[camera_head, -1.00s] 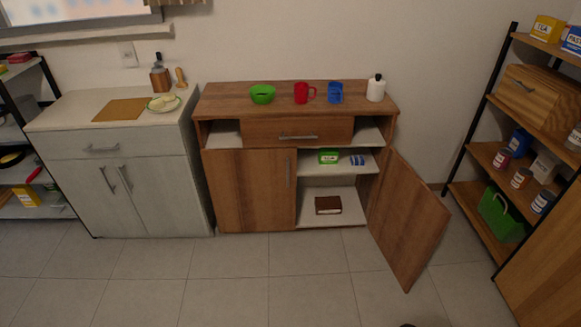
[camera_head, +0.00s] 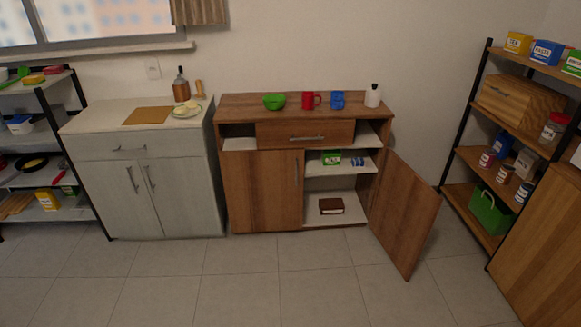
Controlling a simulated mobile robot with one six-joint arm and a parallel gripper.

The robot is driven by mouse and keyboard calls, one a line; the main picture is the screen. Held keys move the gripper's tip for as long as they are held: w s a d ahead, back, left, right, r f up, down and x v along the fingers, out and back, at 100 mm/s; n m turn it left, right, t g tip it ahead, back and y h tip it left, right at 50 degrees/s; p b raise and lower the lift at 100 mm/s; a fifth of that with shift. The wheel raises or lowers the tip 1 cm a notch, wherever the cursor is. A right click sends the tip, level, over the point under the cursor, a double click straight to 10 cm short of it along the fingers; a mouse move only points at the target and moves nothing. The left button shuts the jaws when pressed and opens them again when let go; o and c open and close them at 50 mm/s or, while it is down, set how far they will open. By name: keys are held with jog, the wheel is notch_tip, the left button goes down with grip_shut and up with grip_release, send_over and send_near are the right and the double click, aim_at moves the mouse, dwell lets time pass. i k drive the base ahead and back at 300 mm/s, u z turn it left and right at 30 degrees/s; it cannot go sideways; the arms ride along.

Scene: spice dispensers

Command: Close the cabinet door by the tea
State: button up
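The wooden cabinet (camera_head: 262,192) stands against the back wall. Its right door (camera_head: 405,214) is swung wide open toward the front right. Its left door is shut, and a drawer (camera_head: 305,134) above is shut. Inside the open side are a green box (camera_head: 331,158) and a small blue-and-white item (camera_head: 357,161) on the upper shelf, and a dark reddish-brown block (camera_head: 331,206) below. A yellow box (camera_head: 518,43), which seems to be labelled tea, stands on the top shelf of the rack at right, near the open door. My gripper is not in view.
A pale cabinet (camera_head: 143,185) stands to the left, with an open rack (camera_head: 72,133) beyond it. At right are a wooden rack (camera_head: 472,140) and a wooden panel (camera_head: 540,245) in the near corner. The tiled floor (camera_head: 290,290) in front is clear.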

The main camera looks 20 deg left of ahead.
aim_at(405, 208)
jog(key=u, duration=0.8)
jog(key=i, duration=1)
jog(key=z, duration=0.05)
jog(key=k, duration=0.15)
jog(key=u, duration=0.55)
